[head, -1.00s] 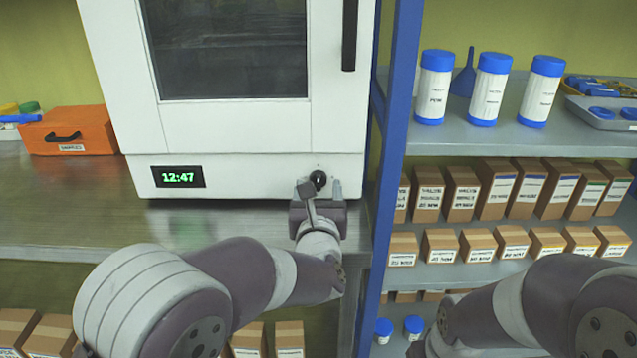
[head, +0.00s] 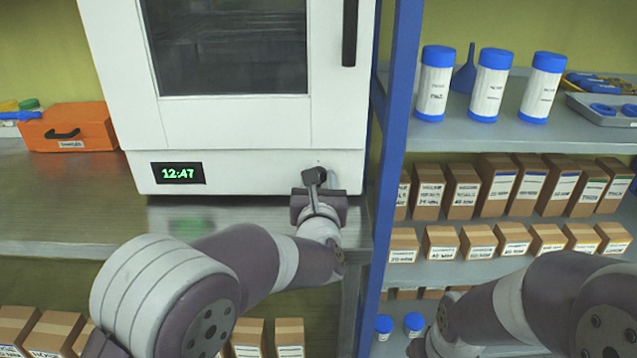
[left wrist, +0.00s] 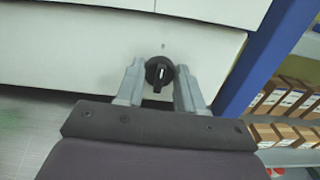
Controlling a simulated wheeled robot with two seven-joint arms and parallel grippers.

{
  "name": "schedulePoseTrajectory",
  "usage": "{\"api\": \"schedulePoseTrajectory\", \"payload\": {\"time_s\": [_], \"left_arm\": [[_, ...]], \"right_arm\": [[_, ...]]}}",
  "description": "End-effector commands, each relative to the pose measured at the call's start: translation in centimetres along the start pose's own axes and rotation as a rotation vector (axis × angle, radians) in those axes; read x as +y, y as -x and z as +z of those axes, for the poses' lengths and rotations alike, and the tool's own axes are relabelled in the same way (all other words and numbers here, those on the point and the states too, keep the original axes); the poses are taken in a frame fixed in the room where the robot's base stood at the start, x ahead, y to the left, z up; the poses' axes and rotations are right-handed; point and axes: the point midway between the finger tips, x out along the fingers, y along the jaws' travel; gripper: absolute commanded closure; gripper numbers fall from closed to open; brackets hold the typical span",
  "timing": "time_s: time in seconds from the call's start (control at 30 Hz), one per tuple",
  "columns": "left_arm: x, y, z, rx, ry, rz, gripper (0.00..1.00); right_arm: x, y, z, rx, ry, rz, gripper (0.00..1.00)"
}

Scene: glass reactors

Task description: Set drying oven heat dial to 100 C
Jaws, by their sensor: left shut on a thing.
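The white drying oven (head: 235,125) stands on the metal bench, with a green 12:47 display (head: 178,173) at its lower left front. The black heat dial (left wrist: 158,73) shows in the left wrist view on the lower front panel, with a white pointer mark near vertical. My left gripper (left wrist: 160,80) has a finger on each side of the dial and is shut on it. In the head view the left gripper (head: 318,183) hides the dial. My right arm (head: 540,310) enters at the lower right, its gripper out of view.
A blue post (head: 390,140) stands just right of the oven. Shelves beyond it hold blue-capped bottles (head: 488,85) and brown boxes (head: 462,190). An orange case (head: 68,128) sits left of the oven. The bench front (head: 150,230) is clear.

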Motion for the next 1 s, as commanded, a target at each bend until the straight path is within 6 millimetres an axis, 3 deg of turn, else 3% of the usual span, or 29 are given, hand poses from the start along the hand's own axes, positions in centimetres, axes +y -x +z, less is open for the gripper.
{"api": "schedulePoseTrajectory", "payload": {"time_s": [0.43,1.0], "left_arm": [[-0.1,0.0,-0.4,0.0,-0.302,0.0,0.93],[-0.2,0.0,-0.2,0.001,-0.563,0.0,0.93]], "right_arm": [[0.0,-3.4,0.4,0.0,0.0,0.0,0.57],[0.0,-4.6,0.6,0.0,0.0,0.0,0.57]]}}
